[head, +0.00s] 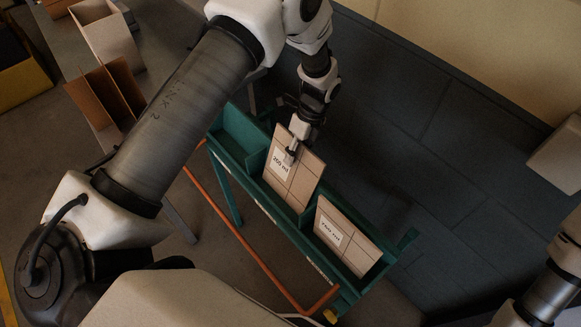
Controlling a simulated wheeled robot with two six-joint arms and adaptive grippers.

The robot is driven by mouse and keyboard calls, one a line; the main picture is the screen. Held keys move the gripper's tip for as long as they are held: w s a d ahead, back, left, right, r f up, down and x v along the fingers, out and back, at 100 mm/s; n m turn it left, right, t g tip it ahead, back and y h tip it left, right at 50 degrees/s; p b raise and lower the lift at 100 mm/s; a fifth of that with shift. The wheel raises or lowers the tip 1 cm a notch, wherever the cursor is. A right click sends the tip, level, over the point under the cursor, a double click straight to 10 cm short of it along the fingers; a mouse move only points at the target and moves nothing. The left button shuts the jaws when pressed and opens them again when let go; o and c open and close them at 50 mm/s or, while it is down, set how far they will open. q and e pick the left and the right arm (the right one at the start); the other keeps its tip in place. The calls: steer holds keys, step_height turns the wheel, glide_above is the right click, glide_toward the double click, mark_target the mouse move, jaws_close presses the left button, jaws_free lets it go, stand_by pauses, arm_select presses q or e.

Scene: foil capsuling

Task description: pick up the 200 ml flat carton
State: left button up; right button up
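The 200 ml flat carton (306,180) is a tan folded blank with a white label that seems to read 200 ml. It stands tilted in a middle compartment of the green rack (256,196). My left gripper (292,152) is at the carton's upper edge, with a pale finger lying over its front face near the label. The other finger is hidden, so I cannot tell whether the gripper is closed on the carton. Part of my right arm shows at the lower right edge, but its gripper is out of view.
A second flat carton (352,247) with a different label stands in the rack's near compartment. The far compartment looks empty. An orange rail (232,232) runs along the rack's front. Open boxes (107,38) stand on a grey table at upper left.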

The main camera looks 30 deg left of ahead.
arm_select(q)
steer(key=shift+s+d+r, duration=0.1)
steer(key=shift+s+d, duration=0.05)
steer(key=shift+c, duration=1)
steer(key=shift+s, duration=0.1)
jaws_close()
steer(key=shift+r, duration=0.1)
